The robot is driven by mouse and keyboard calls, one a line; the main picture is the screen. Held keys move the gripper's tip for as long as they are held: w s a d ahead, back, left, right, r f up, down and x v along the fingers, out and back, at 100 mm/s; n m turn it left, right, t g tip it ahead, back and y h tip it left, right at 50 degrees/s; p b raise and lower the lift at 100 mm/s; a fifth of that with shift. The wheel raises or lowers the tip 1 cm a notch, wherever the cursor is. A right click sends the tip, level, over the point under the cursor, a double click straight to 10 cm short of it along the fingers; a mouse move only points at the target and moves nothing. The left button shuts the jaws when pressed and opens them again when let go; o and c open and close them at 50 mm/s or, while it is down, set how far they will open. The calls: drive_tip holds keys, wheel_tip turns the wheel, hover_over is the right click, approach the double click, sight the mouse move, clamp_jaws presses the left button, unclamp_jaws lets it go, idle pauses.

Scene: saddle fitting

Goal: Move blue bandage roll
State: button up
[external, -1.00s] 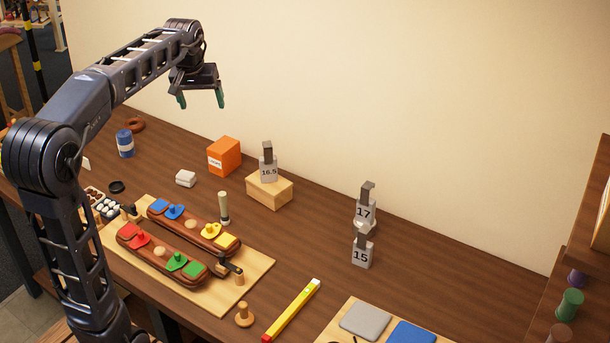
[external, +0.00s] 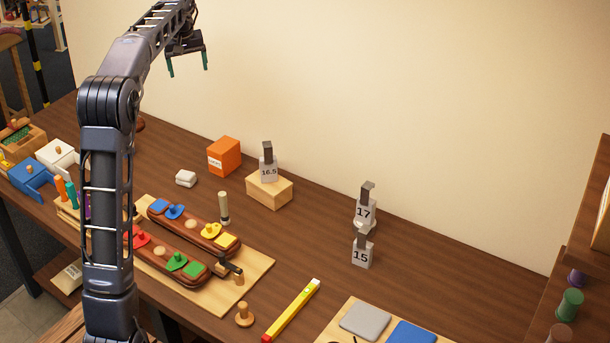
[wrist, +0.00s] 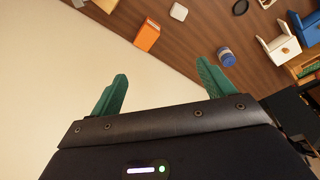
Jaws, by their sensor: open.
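The blue bandage roll (wrist: 227,57) shows in the wrist view, standing on the brown table just beyond the right fingertip. In the external view it is hidden behind my arm. My gripper (external: 188,68) is raised high above the back of the table, near the wall, with its fingers pointing down. Its two green fingers are wide apart with nothing between them. It also shows in the wrist view (wrist: 165,85).
An orange box (external: 224,156), a small white block (external: 186,178) and number-tagged weights stand along the back. A wooden board (external: 245,287) with brown saddle-like pieces lies in front. White (external: 57,157) and blue (external: 30,177) boxes stand at left.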

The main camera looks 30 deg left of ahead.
drive_tip(key=w+a+f+n+g, duration=0.1)
drive_tip(key=w+a+f+n, duration=0.15)
drive_tip(key=a+f, duration=0.6)
drive_tip(key=w+a+f+n, duration=0.1)
drive_tip(key=w+a+f, duration=0.25)
drive_tip(key=a, duration=0.95)
drive_tip(key=s+a+f+n, duration=0.1)
drive_tip(key=a+f, duration=0.4)
drive_tip(key=f, duration=0.1)
drive_tip(key=s+a+f+n, duration=0.1)
drive_tip(key=s+a+f, duration=0.1)
drive_tip(key=a+f, duration=0.4)
drive_tip(key=s+a+f+n, duration=0.1)
drive_tip(key=s+a+f, duration=0.1)
drive_tip(key=a+f, duration=0.3)
drive_tip(key=shift+s+a+f+g+h, duration=0.1)
drive_tip(key=shift+s+f+g+h, duration=0.1)
drive_tip(key=shift+f, duration=0.2)
drive_tip(key=shift+s+a+f+g+h, duration=0.1)
drive_tip(key=shift+f+g+h, duration=0.1)
drive_tip(key=shift+f, duration=0.2)
drive_tip(key=shift+s+a+f, duration=0.2)
drive_tip(key=shift+a+f, duration=0.1)
drive_tip(key=shift+f, duration=0.15)
wheel_tip(320, 180, down, 11)
drive_tip(key=shift+r, duration=0.1)
